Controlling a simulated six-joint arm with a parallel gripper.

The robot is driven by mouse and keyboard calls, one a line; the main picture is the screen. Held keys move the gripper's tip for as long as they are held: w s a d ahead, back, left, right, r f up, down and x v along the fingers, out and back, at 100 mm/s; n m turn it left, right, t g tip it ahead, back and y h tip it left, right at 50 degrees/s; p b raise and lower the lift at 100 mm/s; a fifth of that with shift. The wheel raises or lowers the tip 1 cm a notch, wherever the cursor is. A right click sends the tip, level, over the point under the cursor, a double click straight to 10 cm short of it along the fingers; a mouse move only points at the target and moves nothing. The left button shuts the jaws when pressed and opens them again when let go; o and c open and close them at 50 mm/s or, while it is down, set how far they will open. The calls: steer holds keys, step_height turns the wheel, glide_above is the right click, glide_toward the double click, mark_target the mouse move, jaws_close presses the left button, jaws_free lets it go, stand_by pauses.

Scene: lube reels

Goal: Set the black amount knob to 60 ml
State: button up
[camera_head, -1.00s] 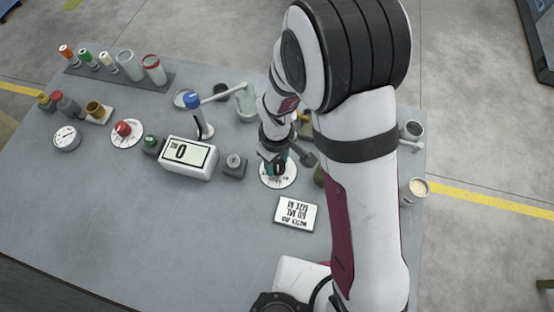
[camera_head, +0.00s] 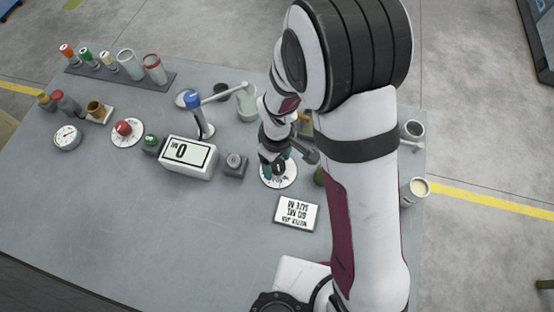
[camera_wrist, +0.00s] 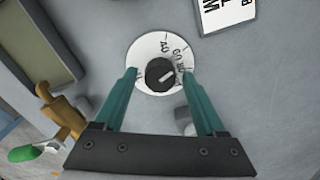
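The black amount knob (camera_wrist: 160,72) sits on a round white dial plate (camera_wrist: 146,51) with printed numbers; 40, 60 and perhaps 80 show. The knob's white pointer mark slants to the upper right, toward the 60 and 80 side; I cannot read its exact setting. My gripper (camera_wrist: 159,72) is open, its teal fingers on either side of the knob with gaps. In the head view my gripper (camera_head: 278,168) is over the dial plate (camera_head: 291,180) and partly covers the knob.
A card (camera_head: 297,213) reading 60 ML lies in front of the dial. A display box (camera_head: 188,157) showing 0 ML and a grey button box (camera_head: 234,164) stand left. A blue-topped lever post (camera_head: 196,115) and jug (camera_head: 247,102) stand behind. The front left table is clear.

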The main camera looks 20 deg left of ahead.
mark_target(277, 164)
step_height(277, 164, up, 16)
stand_by(0.5)
steer(key=shift+f, duration=0.1)
steer(key=s+d+r+m+y, duration=0.1)
steer(key=s+d+r+m, duration=0.3)
steer(key=s+d+m, duration=1)
steer(key=d+m, duration=0.1)
steer(key=m, duration=0.3)
steer(key=shift+s+r+m+y, duration=0.2)
steer(key=shift+m+y, duration=0.1)
steer(key=shift+y, duration=0.1)
steer(key=shift+w, duration=0.1)
